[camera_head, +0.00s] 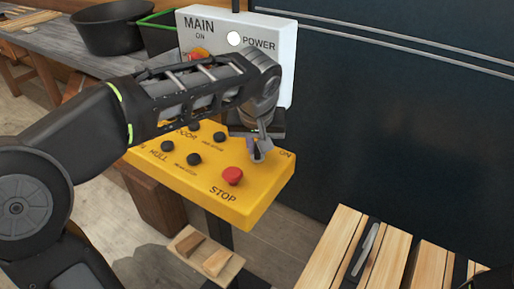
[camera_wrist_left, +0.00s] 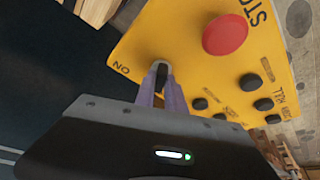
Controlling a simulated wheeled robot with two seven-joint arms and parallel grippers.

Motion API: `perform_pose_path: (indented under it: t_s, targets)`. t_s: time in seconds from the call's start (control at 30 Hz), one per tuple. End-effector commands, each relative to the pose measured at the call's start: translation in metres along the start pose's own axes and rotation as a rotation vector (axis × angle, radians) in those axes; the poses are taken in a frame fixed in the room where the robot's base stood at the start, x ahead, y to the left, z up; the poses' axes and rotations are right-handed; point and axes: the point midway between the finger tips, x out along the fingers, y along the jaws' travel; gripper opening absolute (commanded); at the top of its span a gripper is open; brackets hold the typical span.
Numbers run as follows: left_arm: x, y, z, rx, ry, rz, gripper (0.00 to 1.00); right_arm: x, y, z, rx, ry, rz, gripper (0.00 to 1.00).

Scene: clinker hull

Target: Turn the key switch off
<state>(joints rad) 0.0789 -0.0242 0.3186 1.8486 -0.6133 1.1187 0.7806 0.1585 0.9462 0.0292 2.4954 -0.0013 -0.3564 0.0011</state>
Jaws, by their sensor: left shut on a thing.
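The key switch (camera_wrist_left: 162,72) shows in the left wrist view as a dark upright key on the yellow panel, near the printed word ON. My left gripper (camera_head: 259,153) reaches down to the right side of the yellow control panel (camera_head: 250,205) in the head view. In the left wrist view its two purple-grey fingers (camera_wrist_left: 161,85) are shut on the key, one on each side. The gripper hides most of the key in the head view. My right gripper does not show.
The panel also carries a red STOP button (camera_head: 232,176) and several black buttons (camera_head: 194,160). A white MAIN POWER box (camera_head: 284,50) stands behind it. A slatted wooden bench (camera_head: 335,240) is at the lower right, and a black pot (camera_head: 112,25) sits on a table at the back left.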

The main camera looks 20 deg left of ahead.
Motion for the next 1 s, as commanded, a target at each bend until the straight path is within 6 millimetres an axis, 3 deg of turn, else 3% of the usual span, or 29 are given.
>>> perform_pose_path:
  t_s: [0.43, 0.47, 0.7, 1.0]
  targets:
    - [-0.0006, -0.0001, -0.0005, -0.015, 0.001, -0.005, 0.00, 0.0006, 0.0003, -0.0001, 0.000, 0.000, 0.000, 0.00]
    - [-0.0006, -0.0001, -0.0005, -0.015, 0.001, -0.005, 0.17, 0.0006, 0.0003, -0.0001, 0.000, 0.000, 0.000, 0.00]
    - [-0.0003, 0.0000, -0.0002, -0.013, 0.000, -0.005, 0.36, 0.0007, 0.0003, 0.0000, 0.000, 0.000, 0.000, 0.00]
    - [-0.0016, 0.0002, -0.0002, -0.012, 0.000, -0.004, 0.36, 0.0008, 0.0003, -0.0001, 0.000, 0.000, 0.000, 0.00]
